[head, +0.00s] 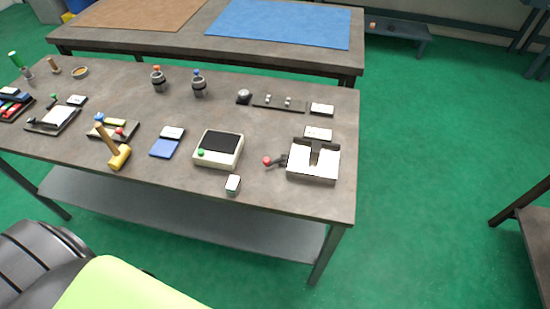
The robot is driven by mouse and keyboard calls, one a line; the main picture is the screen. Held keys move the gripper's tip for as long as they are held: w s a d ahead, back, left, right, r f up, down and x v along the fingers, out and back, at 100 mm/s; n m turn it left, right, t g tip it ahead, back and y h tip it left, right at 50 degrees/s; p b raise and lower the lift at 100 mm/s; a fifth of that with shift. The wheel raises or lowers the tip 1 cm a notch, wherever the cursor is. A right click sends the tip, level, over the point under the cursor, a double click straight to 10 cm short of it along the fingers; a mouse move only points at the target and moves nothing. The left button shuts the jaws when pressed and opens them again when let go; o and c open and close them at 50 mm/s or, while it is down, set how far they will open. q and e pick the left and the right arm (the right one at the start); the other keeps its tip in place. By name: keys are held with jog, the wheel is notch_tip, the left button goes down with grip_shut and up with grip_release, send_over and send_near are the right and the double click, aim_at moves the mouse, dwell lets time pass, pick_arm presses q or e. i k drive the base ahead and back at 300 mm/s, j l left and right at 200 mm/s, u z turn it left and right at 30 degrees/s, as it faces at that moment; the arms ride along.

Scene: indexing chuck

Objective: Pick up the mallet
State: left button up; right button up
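The mallet (119,157) lies near the front edge of the grey workbench, left of the middle. It has a yellow head and a tan wooden handle. The head is toward the front edge, and the handle (105,138) points back and slightly left, toward a small tray with coloured parts. Neither of my grippers shows in the head view, so I cannot see whether they are open or shut.
The workbench (200,120) carries a tray with coloured parts (128,130), a blue pad (163,149), a cream box with dark top (218,150) and a white block fixture (313,161). Another table (195,40) stands behind. Green floor (430,180) is open at right.

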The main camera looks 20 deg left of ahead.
aim_at(119, 157)
jog(key=u, duration=2)
jog(key=i+j, duration=0.15)
jog(key=j, duration=0.2)
jog(key=i+j, duration=0.15)
jog(key=j, duration=0.25)
